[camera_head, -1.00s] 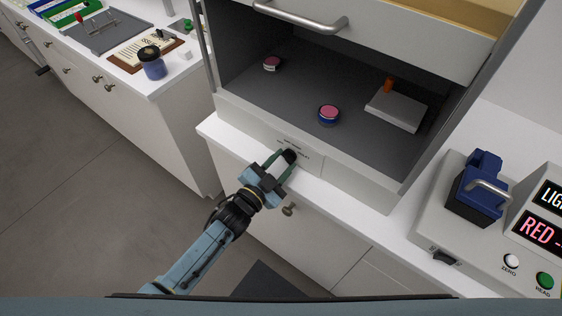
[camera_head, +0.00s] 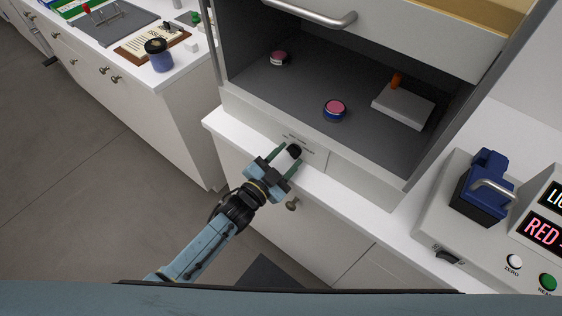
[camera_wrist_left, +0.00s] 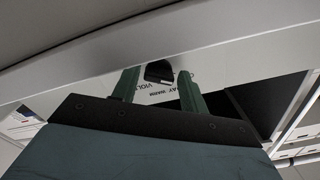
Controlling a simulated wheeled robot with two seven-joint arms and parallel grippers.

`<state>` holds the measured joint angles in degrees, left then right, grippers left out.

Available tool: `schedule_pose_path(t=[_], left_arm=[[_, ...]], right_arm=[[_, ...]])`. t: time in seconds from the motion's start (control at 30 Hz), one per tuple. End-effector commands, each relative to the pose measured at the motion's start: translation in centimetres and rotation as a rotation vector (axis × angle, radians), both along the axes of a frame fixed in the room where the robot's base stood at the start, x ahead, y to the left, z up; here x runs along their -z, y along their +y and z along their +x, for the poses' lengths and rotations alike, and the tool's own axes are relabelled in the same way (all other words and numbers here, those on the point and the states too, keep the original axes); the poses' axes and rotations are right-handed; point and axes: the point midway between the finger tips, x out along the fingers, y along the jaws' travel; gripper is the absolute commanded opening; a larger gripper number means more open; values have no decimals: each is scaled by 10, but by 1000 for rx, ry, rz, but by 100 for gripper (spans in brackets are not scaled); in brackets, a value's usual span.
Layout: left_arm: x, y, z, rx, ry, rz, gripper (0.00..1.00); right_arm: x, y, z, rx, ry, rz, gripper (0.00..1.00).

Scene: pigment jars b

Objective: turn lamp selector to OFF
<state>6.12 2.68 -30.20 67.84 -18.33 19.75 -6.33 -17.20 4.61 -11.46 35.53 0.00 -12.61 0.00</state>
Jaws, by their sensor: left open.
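The lamp selector is a black knob (camera_head: 294,151) on the pale front panel below the open cabinet bay, with small printed labels beside it. My left gripper (camera_head: 286,159) is open at the panel, its two green fingers on either side of the knob. In the left wrist view the knob (camera_wrist_left: 159,71) sits between the spread fingertips (camera_wrist_left: 158,88), with gaps visible on both sides. Label text reading DAY, warm and VIOLET shows there, partly covered by the fingers. I cannot tell which label the knob points to. My right gripper is not in view.
The bay holds a pink-lidded jar (camera_head: 334,109), a smaller pink-topped jar (camera_head: 279,58) and a grey block (camera_head: 403,106) with an orange piece. A cabinet door knob (camera_head: 292,204) sits below the gripper. A device with a blue clamp (camera_head: 484,185) stands right. Open floor lies left.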

Motion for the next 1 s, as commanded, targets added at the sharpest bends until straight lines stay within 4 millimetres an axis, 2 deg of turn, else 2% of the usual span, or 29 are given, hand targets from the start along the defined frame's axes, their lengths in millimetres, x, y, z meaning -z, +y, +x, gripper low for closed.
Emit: schedule_pose_path(t=[0.17, 0.6, 0.8, 1.0], left_arm=[[1, 11, -15, -1, 2, 3, 44], [1, 65, -90, 1, 3, 1, 44], [1, 77, -106, -1, 1, 1, 44], [0, 79, -108, 0, 1, 1, 44]], right_arm=[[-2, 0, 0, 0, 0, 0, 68], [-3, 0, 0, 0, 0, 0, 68], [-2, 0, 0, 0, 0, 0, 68], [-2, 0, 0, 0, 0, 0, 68]])
